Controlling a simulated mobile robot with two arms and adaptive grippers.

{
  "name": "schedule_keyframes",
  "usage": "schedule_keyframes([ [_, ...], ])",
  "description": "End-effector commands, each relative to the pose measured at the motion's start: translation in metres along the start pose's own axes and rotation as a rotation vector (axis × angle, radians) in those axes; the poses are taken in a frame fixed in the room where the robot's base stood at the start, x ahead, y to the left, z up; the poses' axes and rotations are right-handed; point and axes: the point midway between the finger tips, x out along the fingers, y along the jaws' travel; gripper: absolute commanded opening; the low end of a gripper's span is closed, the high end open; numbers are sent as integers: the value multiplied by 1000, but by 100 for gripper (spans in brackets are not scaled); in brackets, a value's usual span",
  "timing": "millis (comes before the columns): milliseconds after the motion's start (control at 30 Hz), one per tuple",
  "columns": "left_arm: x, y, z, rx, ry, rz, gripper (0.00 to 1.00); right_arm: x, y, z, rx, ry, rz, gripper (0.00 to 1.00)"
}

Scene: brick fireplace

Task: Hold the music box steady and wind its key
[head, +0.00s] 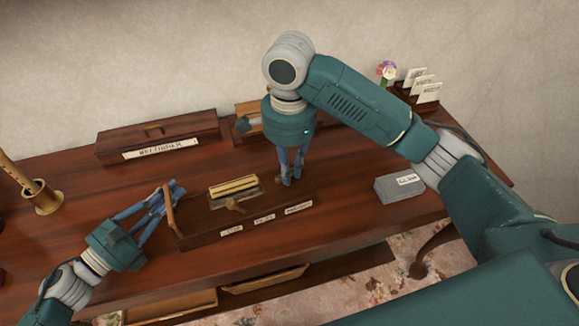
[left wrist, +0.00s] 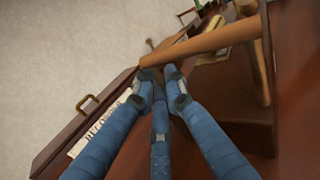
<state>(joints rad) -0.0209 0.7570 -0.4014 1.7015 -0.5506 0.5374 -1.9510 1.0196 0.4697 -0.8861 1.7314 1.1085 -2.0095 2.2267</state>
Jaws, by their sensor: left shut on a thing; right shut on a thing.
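The music box is a dark wooden case (head: 205,227) with a brass cylinder part (head: 233,184) on top, standing on the desk. A lighter wooden bar (head: 173,215) stands at its left end; it also crosses the left wrist view (left wrist: 205,42). My left gripper (head: 172,192) is shut at this bar, reaching in from the left. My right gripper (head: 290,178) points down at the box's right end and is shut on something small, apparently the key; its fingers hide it. A small brown lever (head: 235,205) sits in front of the cylinder.
A long labelled wooden box (head: 160,137) and another wooden box stand along the back. A brass holder (head: 43,195) is at the left. A grey labelled block (head: 400,189) and a card rack (head: 425,92) are at the right. Drawers (head: 265,280) below the desk front are pulled out.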

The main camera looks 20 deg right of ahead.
Motion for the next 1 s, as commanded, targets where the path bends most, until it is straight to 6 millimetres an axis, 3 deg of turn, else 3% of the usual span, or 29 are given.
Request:
schedule_keyframes([
  [333, 0, 0, -1, -1, 2, 1, 0, -1, 0, 0, 133, 1, -2, 0],
  [867, 0, 1, -1, 0, 2, 2, 0, -1, 0, 0, 153, 3, -1, 0],
  [900, 0, 1, -1, 0, 2, 2, 0, -1, 0, -1, 153, 3, -1, 24],
  [967, -1, 1, -1, 0, 2, 2, 0, -1, 0, 0, 153, 2, -1, 35],
  [1000, -1, 1, -1, 0, 2, 2, 0, -1, 0, 0, 153, 2, -1, 35],
])
